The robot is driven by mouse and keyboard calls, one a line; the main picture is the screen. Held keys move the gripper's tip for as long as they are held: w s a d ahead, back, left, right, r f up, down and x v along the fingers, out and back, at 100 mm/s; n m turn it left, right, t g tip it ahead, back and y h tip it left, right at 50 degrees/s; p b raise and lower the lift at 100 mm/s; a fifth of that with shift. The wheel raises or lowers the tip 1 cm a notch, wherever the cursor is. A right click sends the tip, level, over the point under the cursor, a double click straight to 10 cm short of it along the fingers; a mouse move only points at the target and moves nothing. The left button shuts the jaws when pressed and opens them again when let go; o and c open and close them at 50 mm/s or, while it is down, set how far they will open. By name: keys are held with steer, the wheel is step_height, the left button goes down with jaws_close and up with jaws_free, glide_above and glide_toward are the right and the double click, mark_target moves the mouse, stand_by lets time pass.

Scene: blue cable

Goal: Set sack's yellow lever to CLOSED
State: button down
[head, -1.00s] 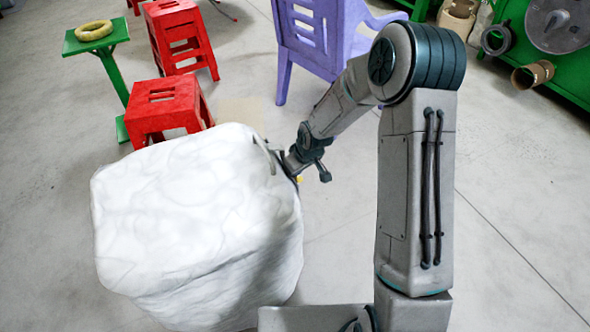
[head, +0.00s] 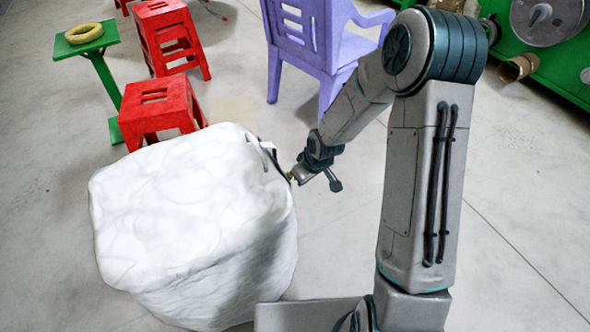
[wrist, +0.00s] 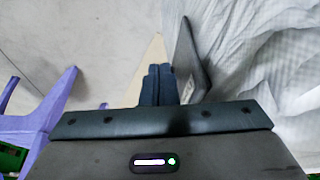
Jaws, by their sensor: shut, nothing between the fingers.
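The white sack (head: 185,215) stands at left centre in the head view, and its pale wrinkled side fills the right of the wrist view (wrist: 265,80). A dark plate (wrist: 189,58) is fixed to the sack's side; only its edge shows in the head view (head: 272,160). A tiny yellow spot (head: 291,177), perhaps part of the lever, shows by my gripper in the head view. The lever's setting and any label are hidden. My gripper (wrist: 161,72) is shut and empty, just left of the plate in the wrist view. I cannot tell whether it touches the lever.
A purple chair (head: 310,40) stands behind my arm, its legs also at the left of the wrist view. Red stools (head: 160,112) and a green stand (head: 95,60) with a yellow ring (head: 84,33) are behind the sack.

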steer(key=shift+s+d+r+p, duration=0.35)
steer(key=shift+s+r, duration=0.4)
steer(key=shift+s, duration=0.15)
steer(key=shift+a, duration=0.1)
steer(key=s+d+r+m+p, duration=0.2)
steer(key=s+r+p, duration=0.4)
steer(key=r, duration=0.8)
steer(key=s+d+r+m+h+p, duration=0.1)
steer(key=s+d+r+m+p, duration=0.2)
steer(key=s+r+p, duration=0.4)
steer(key=s+d+r+m+h+p, duration=0.1)
steer(key=s+r+p, duration=0.6)
steer(key=r, duration=1.5)
steer(key=d+m, duration=0.1)
steer(key=d, duration=0.1)
steer(key=shift+s+d+r+m, duration=0.3)
steer(key=shift+s+d+r, duration=0.05)
steer(key=shift+d+r, duration=0.05)
